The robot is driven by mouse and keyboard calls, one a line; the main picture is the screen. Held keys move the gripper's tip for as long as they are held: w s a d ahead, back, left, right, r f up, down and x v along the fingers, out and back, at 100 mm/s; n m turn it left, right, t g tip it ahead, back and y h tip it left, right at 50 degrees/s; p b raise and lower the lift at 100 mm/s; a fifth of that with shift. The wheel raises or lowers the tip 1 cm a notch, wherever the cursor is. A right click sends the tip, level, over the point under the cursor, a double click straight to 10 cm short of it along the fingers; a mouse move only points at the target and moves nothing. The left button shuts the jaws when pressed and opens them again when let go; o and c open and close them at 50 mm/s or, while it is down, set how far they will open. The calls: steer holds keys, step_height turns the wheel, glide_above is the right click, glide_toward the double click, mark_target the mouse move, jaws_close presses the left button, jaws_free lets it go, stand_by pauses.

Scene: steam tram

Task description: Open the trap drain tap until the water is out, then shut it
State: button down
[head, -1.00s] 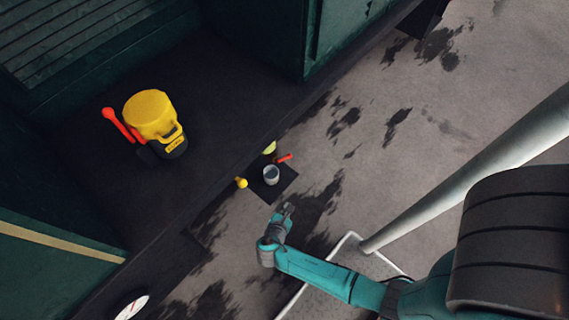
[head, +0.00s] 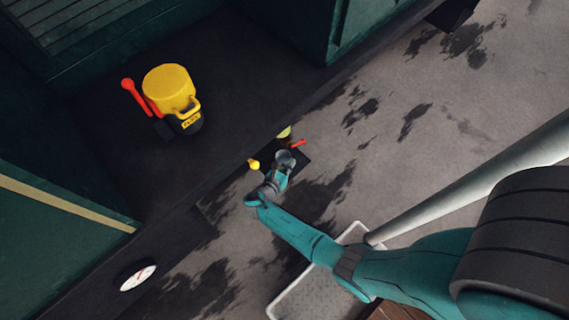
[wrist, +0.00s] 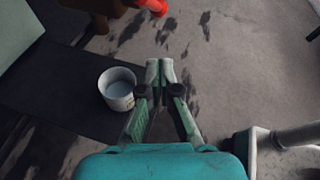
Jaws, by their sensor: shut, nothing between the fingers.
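A small red lever (head: 299,143), which looks like the tap's handle, sticks out above a pale cup (head: 284,156). In the wrist view the red handle (wrist: 152,6) shows at the top edge beside a brown body (wrist: 96,12); most of this fitting is cut off. The cup (wrist: 117,88) stands upright left of my fingers, with a pale grey inside; I cannot tell whether it holds water. No stream of water shows. My gripper (wrist: 162,66) is shut and empty, beside the cup and apart from the red handle. In the head view my gripper (head: 281,172) partly covers the cup.
A yellow knob (head: 253,164) and a yellow-green disc (head: 284,132) are near the cup. A yellow canister (head: 170,88) and red levers (head: 138,97) are on the dark floor at left. A white gauge (head: 138,277) is lower left. A pale pole (head: 470,195) slants at right.

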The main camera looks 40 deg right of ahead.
mark_target(298, 144)
steer(key=w+d, duration=0.2)
steer(key=d, duration=0.4)
steer(key=shift+r, duration=0.4)
steer(key=shift+w+d+r+h, duration=0.15)
steer(key=shift+d+h, duration=0.1)
steer(key=shift+h, duration=0.35)
steer(key=shift+d+r+n+t+h, duration=0.3)
steer(key=shift+d+r+t+h, duration=0.1)
steer(key=shift+d+r+h, duration=0.3)
steer(key=shift+d+r, duration=0.1)
stand_by(0.4)
stand_by(0.4)
